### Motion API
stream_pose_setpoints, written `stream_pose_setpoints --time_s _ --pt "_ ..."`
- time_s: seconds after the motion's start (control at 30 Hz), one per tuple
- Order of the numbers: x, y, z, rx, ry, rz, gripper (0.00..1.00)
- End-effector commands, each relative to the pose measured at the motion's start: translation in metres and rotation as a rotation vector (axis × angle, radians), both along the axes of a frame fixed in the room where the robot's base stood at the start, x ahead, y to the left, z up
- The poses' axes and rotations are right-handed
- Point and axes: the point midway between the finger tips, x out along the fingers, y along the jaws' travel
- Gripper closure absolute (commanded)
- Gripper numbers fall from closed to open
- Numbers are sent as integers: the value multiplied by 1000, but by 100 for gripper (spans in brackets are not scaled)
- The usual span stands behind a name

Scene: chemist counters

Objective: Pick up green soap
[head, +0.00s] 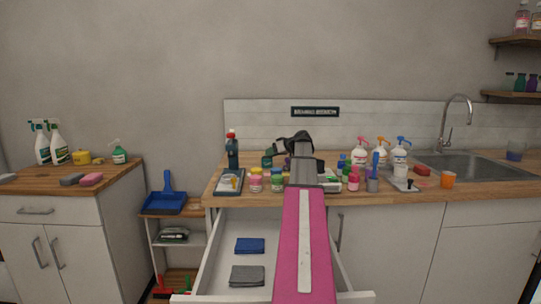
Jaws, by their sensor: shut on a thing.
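My gripper (293,140) is above the back part of the wooden counter (215,187), past the open drawer, seen from behind along my pink and grey arm. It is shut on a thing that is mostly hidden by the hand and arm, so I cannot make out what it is. A dark green item (267,159), possibly the green soap, shows just left of and below the gripper. I cannot tell whether the two touch. No other clear green soap can be made out.
Several small colored jars (256,184) crowd the counter's front. The open drawer (220,250) holds blue and grey cloths. A left counter (60,190) holds sponges and sprays.

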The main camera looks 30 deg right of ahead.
Motion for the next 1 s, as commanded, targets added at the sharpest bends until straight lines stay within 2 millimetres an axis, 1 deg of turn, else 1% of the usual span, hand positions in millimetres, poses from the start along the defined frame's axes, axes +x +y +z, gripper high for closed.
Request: stream_pose_setpoints --time_s 0.17,0.27,0.4,0.5,0.8,1.0 --pt "0 0 10 0 0 0 99" --pt "0 0 21 -1 -1 0 99" --pt "1 0 43 -1 -1 -1 99" --pt "-14 18 51 0 -2 2 99" --pt "-43 60 81 -1 -1 1 99" --pt "-57 81 97 -1 -1 0 99"
